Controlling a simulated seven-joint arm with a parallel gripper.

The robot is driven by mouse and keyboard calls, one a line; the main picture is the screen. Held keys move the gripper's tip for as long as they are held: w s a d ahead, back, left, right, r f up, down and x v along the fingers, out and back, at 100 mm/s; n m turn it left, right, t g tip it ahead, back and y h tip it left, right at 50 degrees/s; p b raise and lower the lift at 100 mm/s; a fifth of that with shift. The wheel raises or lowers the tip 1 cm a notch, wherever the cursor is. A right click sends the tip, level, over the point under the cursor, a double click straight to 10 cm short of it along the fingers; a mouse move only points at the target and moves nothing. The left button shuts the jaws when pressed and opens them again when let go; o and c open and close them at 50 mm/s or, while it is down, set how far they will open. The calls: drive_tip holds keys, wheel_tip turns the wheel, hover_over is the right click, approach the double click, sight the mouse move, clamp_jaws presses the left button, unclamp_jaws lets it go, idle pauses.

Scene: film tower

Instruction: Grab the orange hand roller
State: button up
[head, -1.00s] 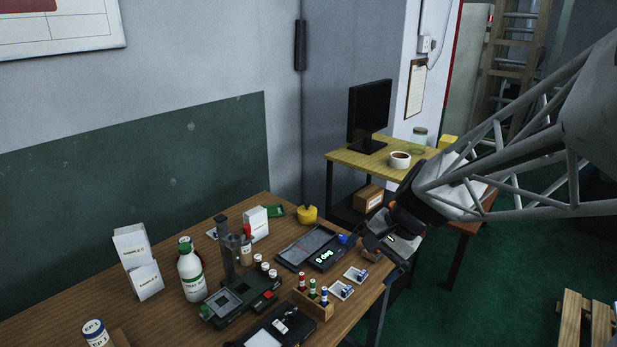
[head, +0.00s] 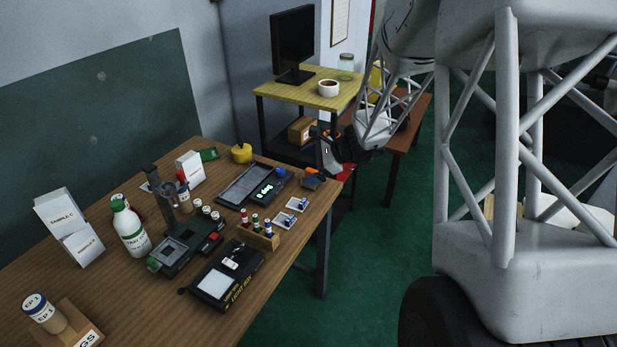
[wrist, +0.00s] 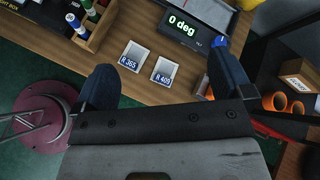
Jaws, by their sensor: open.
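An orange piece with a dark grey part, apparently the hand roller (head: 312,183), is at the table's far right corner in the head view, right of the digital readout box. My gripper (head: 322,150) is close beside it, and its dark fingers overlap that area. In the wrist view my gripper (wrist: 163,68) is open and empty, with one blue-black finger at each side. A small orange bit (wrist: 209,93) shows beside the right finger; the finger seems to hide the rest, so I cannot be sure it is the roller.
Two small labelled trays (wrist: 165,70) lie between the fingers in the wrist view. The readout box (wrist: 185,25) has a blue knob or roller (wrist: 221,46) at its side. Orange cylinders (wrist: 296,107) and a cardboard box (wrist: 297,72) are at the right. A wooden vial rack (head: 259,236) stands near the table edge.

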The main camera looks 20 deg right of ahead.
drive_tip(key=w+d+f+m+t, duration=0.1)
drive_tip(key=w+d+f+m, duration=0.1)
drive_tip(key=w+d+f, duration=0.1)
drive_tip(key=w+d+f+m+t, duration=0.2)
drive_tip(key=w+d+f+m, duration=0.1)
drive_tip(key=f, duration=0.3)
drive_tip(key=w+d+f+m+t, duration=0.1)
drive_tip(key=w+d+f+m, duration=0.2)
drive_tip(key=w+d+f, duration=0.1)
drive_tip(key=shift+d+f+t+h, duration=0.3)
drive_tip(key=shift+d+f+t, duration=0.05)
drive_tip(key=shift+f+t, duration=0.1)
drive_tip(key=shift+x, duration=1.25)
drive_tip(key=shift+x, duration=2.6)
drive_tip(key=shift+s+a, duration=0.1)
drive_tip(key=shift+c, duration=0.3)
drive_tip(key=c, duration=1)
